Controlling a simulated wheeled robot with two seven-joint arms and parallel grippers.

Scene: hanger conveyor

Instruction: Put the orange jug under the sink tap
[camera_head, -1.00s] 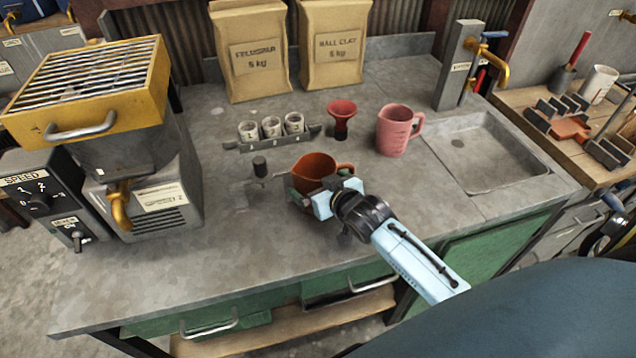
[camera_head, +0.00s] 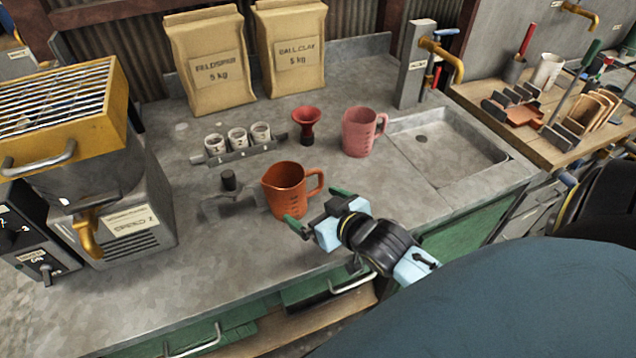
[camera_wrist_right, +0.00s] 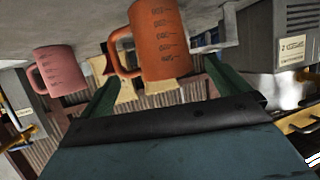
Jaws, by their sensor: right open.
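The orange jug (camera_head: 288,191) stands upright on the grey counter, its handle to the right. My right gripper (camera_head: 315,210) is open and empty, just in front and to the right of the jug, apart from it. In the right wrist view the orange jug (camera_wrist_right: 160,42) shows ahead, beyond the spread green fingers (camera_wrist_right: 165,95). The sink (camera_head: 450,150) is a shallow basin at the right of the counter. The brass tap (camera_head: 445,58) sticks out from a grey post at the sink's back left. My left gripper is not in view.
A pink jug (camera_head: 361,132) stands between the orange jug and the sink; it also shows in the right wrist view (camera_wrist_right: 60,70). A red funnel (camera_head: 306,123) and a rack of small cups (camera_head: 238,145) are behind. A yellow-topped machine (camera_head: 90,150) is at left. The front counter is clear.

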